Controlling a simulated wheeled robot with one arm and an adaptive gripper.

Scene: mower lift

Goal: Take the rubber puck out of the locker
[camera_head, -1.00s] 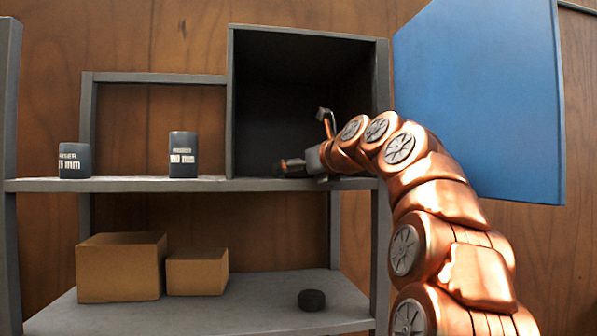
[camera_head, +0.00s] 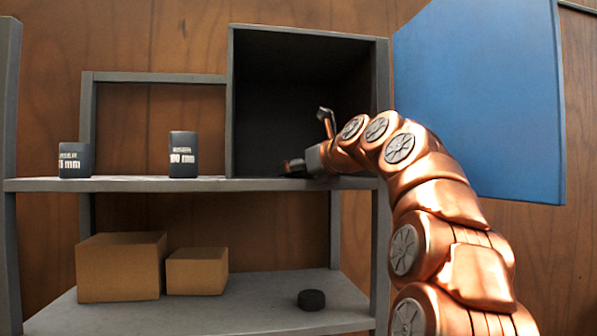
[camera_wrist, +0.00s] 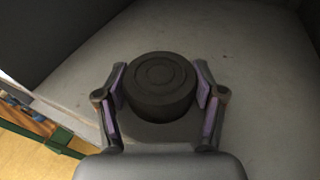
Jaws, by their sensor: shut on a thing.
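The rubber puck (camera_wrist: 160,82) is a dark round disc with ringed grooves on top. In the wrist view it sits between my gripper's two fingers (camera_wrist: 160,100), which press on its sides over the grey locker floor (camera_wrist: 235,70). In the head view my gripper (camera_head: 293,167) reaches into the open locker (camera_head: 309,33) near its floor at the front. The puck is hard to make out there against the dark interior. The blue locker door (camera_head: 480,95) stands wide open to the right.
Two dark blocks with millimetre labels, one short (camera_head: 75,160) and one taller (camera_head: 183,155), stand on the shelf left of the locker. Two cardboard boxes (camera_head: 120,267) (camera_head: 197,271) and another dark puck (camera_head: 311,299) are on the lower shelf.

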